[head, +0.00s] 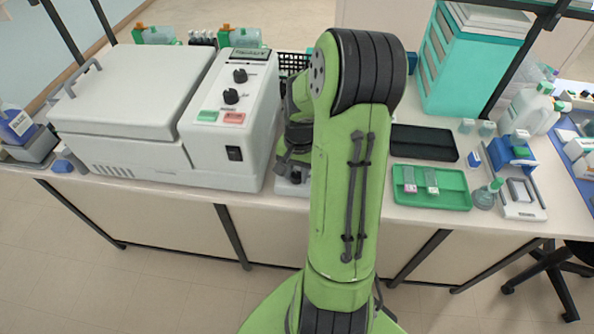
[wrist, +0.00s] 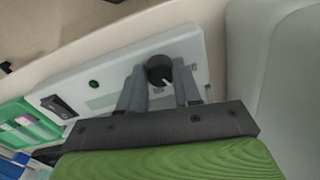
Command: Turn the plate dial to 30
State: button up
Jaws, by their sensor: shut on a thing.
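The plate is a pale slab (wrist: 115,98) with a round black dial (wrist: 158,66) on its face, seen in the wrist view. A white pointer mark shows on the dial, towards its lower right edge. No scale numbers can be read. My gripper (wrist: 160,86) has one grey finger on each side of the dial and is shut on it. In the head view my arm hides most of the plate; only a pale front corner (head: 291,188) shows below my gripper (head: 291,168), and the dial is hidden there.
A black rocker switch (wrist: 58,106) and a green lamp (wrist: 93,86) sit beside the dial. A large white machine (head: 130,100) with its own knobs stands close on the left. A green tray (head: 430,200) with slides and a black mat (head: 424,142) lie to the right.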

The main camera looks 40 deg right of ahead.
aim_at(300, 173)
jog(key=n, duration=0.4)
jog(key=shift+n, duration=2)
jog(key=o, duration=1.1)
jog(key=shift+c, duration=0.2)
jog(key=shift+r, duration=0.1)
notch_tip(300, 173, up, 16)
jog(key=p, duration=0.3)
jog(key=shift+d+f, duration=0.2)
jog(key=shift+d, duration=0.2)
jog(key=shift+s, duration=0.1)
